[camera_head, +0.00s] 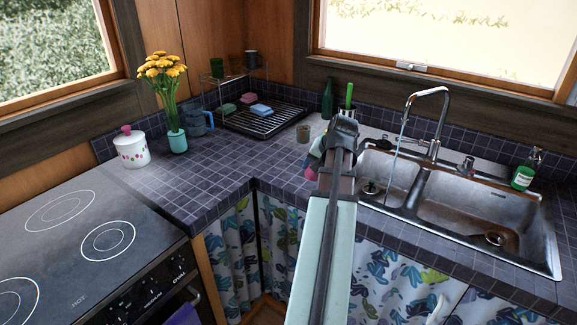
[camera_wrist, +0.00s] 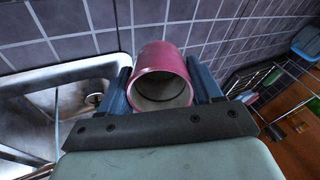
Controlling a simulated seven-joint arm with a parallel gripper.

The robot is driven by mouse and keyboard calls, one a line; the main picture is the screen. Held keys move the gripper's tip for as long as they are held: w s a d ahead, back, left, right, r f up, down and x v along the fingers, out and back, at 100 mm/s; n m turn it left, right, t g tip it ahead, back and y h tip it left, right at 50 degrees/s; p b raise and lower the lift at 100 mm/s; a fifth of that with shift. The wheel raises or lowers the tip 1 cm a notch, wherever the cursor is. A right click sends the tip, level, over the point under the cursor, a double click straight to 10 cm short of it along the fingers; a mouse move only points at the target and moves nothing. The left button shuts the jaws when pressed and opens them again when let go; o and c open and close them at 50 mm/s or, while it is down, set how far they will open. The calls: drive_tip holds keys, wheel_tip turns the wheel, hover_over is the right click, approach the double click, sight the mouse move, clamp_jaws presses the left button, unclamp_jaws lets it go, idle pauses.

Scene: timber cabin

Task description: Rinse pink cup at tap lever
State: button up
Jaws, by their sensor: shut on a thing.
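My gripper (camera_wrist: 162,85) is shut on the pink cup (camera_wrist: 165,52), with one finger on each side in the wrist view. The cup's open mouth and pale inside face the wrist camera. In the head view a little pink of the cup (camera_head: 313,163) shows left of my arm, over the counter near the sink's left edge; my arm hides the rest. The tap (camera_head: 437,118) arches over the sink, and a thin stream of water (camera_head: 401,138) falls from its spout into the left basin. A small tap lever (camera_head: 467,164) stands behind the sink.
The steel sink (camera_head: 425,187) has two basins. A dish rack (camera_head: 263,120) and flower vase (camera_head: 177,140) are left. Counter between vase and arm is clear.

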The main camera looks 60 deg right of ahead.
drive_tip(key=s+d, duration=0.1)
drive_tip(key=s, duration=0.3)
drive_tip(key=s+d+f+m, duration=0.1)
drive_tip(key=s+d, duration=0.1)
drive_tip(key=s, duration=0.2)
drive_tip(key=s+d+m+h, duration=0.1)
drive_tip(key=s+d, duration=0.1)
drive_tip(key=s, duration=0.2)
drive_tip(key=shift+s+f, duration=0.15)
drive_tip(key=shift+s, duration=0.05)
drive_tip(key=s+n, duration=0.1)
drive_tip(key=s, duration=0.2)
drive_tip(key=s+f+n+y, duration=0.1)
drive_tip(key=s+n, duration=0.1)
drive_tip(key=s, duration=0.2)
drive_tip(key=s+n+y, duration=0.1)
drive_tip(key=s, duration=0.3)
drive_tip(key=shift+s+d+f, duration=0.1)
drive_tip(key=shift+d+f, duration=0.2)
drive_tip(key=shift+a+n+t+y, duration=0.1)
drive_tip(key=shift+n+t+y, duration=0.2)
drive_tip(key=shift+n, duration=0.4)
drive_tip(key=w+d+f, duration=0.1)
drive_tip(key=d, duration=0.6)
drive_tip(key=w+d+f, duration=0.1)
drive_tip(key=d, duration=0.5)
drive_tip(key=shift+w+d+f, duration=0.35)
drive_tip(key=shift+w+f, duration=0.05)
